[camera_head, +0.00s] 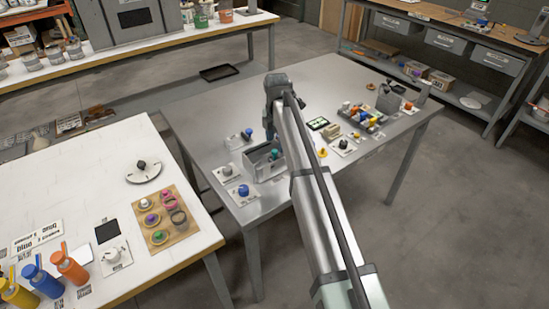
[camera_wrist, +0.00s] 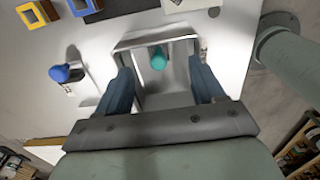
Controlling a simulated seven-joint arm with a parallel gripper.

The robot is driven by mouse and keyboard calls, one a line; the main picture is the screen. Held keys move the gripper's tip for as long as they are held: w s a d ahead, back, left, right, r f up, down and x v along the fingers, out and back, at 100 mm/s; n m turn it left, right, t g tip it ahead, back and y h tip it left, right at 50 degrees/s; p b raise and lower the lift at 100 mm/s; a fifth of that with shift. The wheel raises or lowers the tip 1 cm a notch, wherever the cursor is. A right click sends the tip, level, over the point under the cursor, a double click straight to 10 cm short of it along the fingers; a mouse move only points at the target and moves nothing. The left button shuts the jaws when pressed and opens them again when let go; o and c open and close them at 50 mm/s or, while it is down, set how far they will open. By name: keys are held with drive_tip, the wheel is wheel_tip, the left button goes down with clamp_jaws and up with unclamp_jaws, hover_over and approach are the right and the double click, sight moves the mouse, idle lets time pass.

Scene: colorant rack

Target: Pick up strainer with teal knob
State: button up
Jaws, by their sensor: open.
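The teal knob (camera_wrist: 158,58) shows in the wrist view inside a grey metal open-topped holder (camera_wrist: 140,40). The strainer body under the knob cannot be made out clearly. In the head view the teal knob (camera_head: 275,154) is small beside my arm, in the grey holder (camera_head: 255,172) near the front left of the metal table. My gripper (camera_wrist: 160,74) is open and empty. Its two dark blue fingers lie left and right of the knob in the picture, with the knob near the line between their tips. Contact with the holder cannot be judged.
A blue knob (camera_wrist: 60,73) on a small pale base stands left of the holder in the wrist view. Yellow and blue square frames (camera_wrist: 35,12) lie beyond it. In the head view, several coloured items and a grey tray (camera_head: 352,118) fill the metal table's right side.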

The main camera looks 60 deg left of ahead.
sight(275, 150)
drive_tip(key=shift+s+a+f, duration=0.1)
drive_tip(key=shift+s+f, duration=0.05)
drive_tip(key=shift+f, duration=1.65)
drive_tip(key=shift+s+a+f, duration=0.1)
drive_tip(key=shift+s+f, duration=0.05)
drive_tip(key=shift+f, duration=1.65)
drive_tip(key=shift+c, duration=0.3)
drive_tip(key=c, duration=1.1)
